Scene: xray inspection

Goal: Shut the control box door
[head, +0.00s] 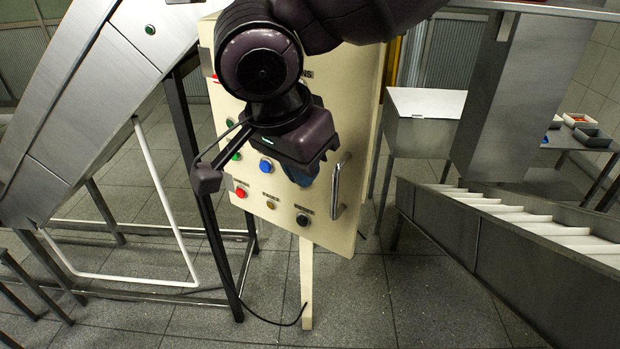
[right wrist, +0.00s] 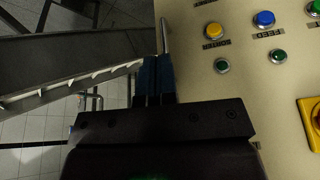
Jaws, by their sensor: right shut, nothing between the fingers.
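The control box (head: 362,110) is a cream cabinet on a post in the middle of the head view. Its door (head: 325,235) carries coloured buttons and a metal bar handle (head: 338,186) near its right edge. I cannot tell whether the door lies flush with the box. My right gripper (head: 300,178) is in front of the door, left of the handle, and hides part of the panel. In the right wrist view its blue fingers (right wrist: 155,75) are together and empty, close to the handle (right wrist: 165,36); contact is unclear. My left gripper is not in view.
A metal conveyor (head: 510,245) with white slats runs at the right. A large steel machine housing (head: 80,100) with a white tube frame stands at the left. Grey bins (head: 590,137) sit on a far-right table. Tiled floor is open in front of the box.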

